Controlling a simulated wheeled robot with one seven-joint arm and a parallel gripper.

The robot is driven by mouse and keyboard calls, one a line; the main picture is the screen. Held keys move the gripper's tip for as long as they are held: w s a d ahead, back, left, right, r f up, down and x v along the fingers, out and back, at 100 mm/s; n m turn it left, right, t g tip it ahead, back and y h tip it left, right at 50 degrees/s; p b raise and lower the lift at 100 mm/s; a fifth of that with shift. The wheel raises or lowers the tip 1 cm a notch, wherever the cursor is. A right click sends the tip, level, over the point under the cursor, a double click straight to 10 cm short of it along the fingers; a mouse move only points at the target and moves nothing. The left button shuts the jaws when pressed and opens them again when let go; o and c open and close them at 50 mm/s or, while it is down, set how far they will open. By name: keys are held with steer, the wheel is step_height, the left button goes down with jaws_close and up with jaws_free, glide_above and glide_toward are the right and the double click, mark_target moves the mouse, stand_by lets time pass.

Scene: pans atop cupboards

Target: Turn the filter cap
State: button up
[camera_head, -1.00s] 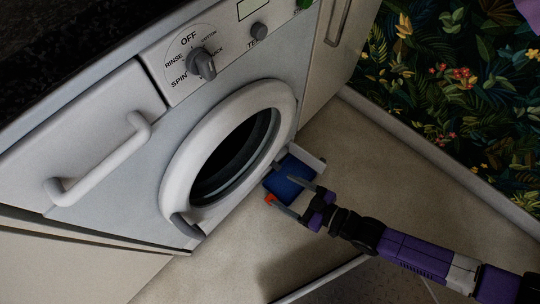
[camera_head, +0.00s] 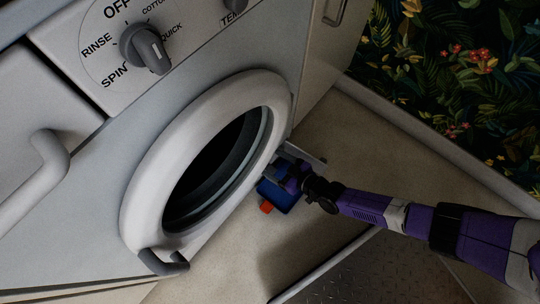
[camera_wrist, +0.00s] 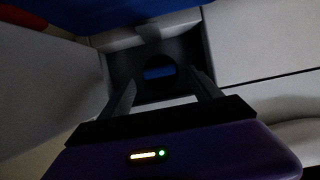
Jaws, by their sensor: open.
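In the wrist view, the filter cap (camera_wrist: 160,72) appears as a dark round shape with a short blue bar, inside a dark square recess low in the washing machine (camera_head: 205,95). My gripper (camera_wrist: 163,79) is open, its two dark fingers reaching toward the recess, one on each side of the blue bar. I cannot tell whether they touch the cap. In the head view, my gripper (camera_head: 282,171) is at the lower right of the machine's front, over a blue tray (camera_head: 276,198). The cap is hidden there.
The round door (camera_head: 135,205) is left of my gripper, with a dark handle below. An orange-red piece (camera_head: 266,207) is by the blue tray. A light flap (camera_head: 308,156) stands out beside the gripper. Open floor (camera_head: 345,130) lies to the right, before a patterned wall.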

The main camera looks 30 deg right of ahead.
steer(key=shift+b+x, duration=0.3)
steer(key=shift+x, duration=0.6)
steer(key=c, duration=1.4)
